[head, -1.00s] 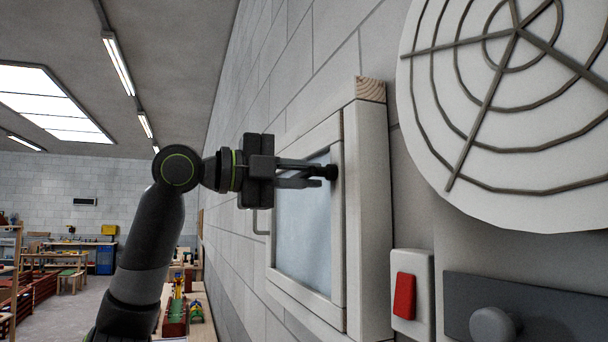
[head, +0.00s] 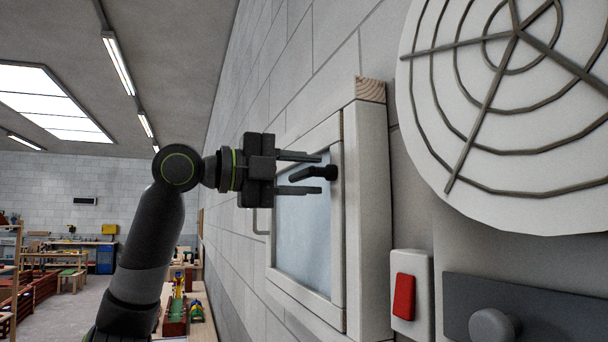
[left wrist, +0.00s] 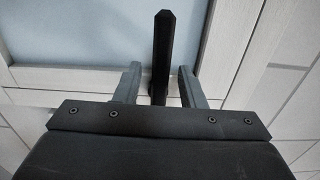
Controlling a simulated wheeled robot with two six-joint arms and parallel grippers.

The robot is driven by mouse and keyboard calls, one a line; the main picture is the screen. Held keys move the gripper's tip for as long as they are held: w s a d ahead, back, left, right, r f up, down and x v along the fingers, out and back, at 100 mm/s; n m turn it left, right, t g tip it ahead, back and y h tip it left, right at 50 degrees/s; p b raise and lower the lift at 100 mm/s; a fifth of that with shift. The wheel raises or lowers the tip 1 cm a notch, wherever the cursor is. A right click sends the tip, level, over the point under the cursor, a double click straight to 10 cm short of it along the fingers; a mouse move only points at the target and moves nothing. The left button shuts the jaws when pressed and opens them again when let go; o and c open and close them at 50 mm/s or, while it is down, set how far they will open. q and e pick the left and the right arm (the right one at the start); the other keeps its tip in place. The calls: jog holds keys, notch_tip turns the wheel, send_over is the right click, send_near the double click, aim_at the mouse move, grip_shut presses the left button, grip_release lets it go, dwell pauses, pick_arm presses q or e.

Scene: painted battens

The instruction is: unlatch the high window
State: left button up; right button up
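The high window (head: 303,225) is a pale frosted pane in a white frame on the block wall in the head view. Its latch (head: 318,173) is a short black lever with a round pivot on the frame's right side, pointing left and slightly down. It also shows as a dark bar in the left wrist view (left wrist: 163,45). My left gripper (head: 320,174) is open, one finger above the lever and one below, with gaps on both sides. In the left wrist view the lever stands between the fingers (left wrist: 159,82). My right gripper is out of view.
A round fan grille (head: 510,100) is on the wall to the right. Below it are a red switch (head: 404,296) and a dark plate with a grey knob (head: 492,326). A bench with coloured items (head: 190,315) stands low along the wall.

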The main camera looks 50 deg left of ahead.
aim_at(300, 176)
pick_arm(q)
jog(key=shift+s+a, duration=0.1)
jog(key=shift+s+a+f+b, duration=0.1)
jog(key=shift+s+a+b, duration=0.05)
jog(key=shift+s+b, duration=0.2)
jog(key=b+v, duration=0.2)
jog(key=v, duration=0.3)
jog(key=shift+s+f, duration=0.1)
jog(key=shift+s, duration=0.05)
jog(key=b+v, duration=0.1)
jog(key=v, duration=1)
jog(key=shift+r+b, duration=0.2)
jog(key=shift+b, duration=0.2)
